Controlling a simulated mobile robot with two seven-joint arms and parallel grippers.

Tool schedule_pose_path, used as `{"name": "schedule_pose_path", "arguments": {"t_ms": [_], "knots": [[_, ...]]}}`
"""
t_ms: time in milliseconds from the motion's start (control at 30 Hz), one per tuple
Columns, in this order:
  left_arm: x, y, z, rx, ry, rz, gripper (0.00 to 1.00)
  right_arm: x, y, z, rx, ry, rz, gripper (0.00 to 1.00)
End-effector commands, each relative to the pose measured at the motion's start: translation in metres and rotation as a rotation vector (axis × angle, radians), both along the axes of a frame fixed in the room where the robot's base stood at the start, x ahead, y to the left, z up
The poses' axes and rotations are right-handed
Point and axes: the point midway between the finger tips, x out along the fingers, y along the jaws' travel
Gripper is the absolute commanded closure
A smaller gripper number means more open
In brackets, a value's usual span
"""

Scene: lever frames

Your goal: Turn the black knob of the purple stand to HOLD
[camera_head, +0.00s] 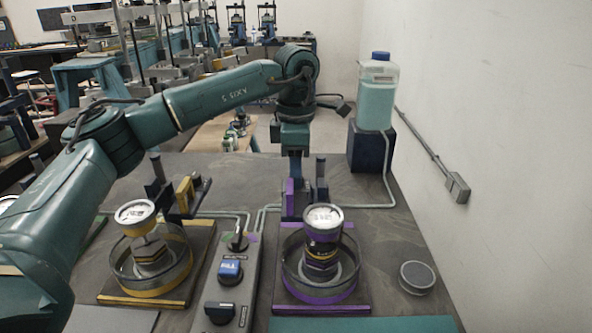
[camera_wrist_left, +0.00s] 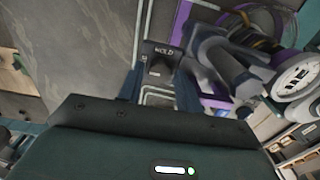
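The purple stand (camera_head: 283,262) is right of centre in the head view, with a clear-walled basin and a gauge-topped cylinder (camera_head: 322,240). In the left wrist view, a black knob (camera_wrist_left: 159,69) sits on a dark plate with a white label that seems to read HOLD. Where the knob points is too small to tell. My left gripper (camera_wrist_left: 158,88) is open, with one finger on each side of the knob in that view; I cannot tell whether they touch it. In the head view the left gripper (camera_head: 293,165) points down behind the stand. My right gripper is not in view.
A yellow stand (camera_head: 118,298) is at left, and a grey control box (camera_head: 237,292) with knobs lies between the stands. A tank of teal liquid (camera_head: 375,95) stands on a dark block at the back right. A round grey lid (camera_head: 417,276) lies near the right wall.

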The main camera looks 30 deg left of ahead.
Motion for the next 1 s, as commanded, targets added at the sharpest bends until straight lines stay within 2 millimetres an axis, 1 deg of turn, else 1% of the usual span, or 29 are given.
{"name": "schedule_pose_path", "arguments": {"t_ms": [100,367,733,1000], "knots": [[0.0000,-0.0001,-0.0050,-0.001,0.000,0.000,0.65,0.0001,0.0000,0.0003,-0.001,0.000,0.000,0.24],[-0.0001,0.0000,-0.0057,-0.001,0.000,0.000,0.66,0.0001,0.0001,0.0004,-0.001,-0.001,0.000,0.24],[-0.0001,0.0000,-0.0053,0.000,0.000,0.000,0.96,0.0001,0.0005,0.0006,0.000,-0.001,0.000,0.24],[-0.0001,-0.0002,-0.0048,0.000,0.001,-0.024,0.97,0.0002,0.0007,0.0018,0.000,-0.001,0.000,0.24]]}}
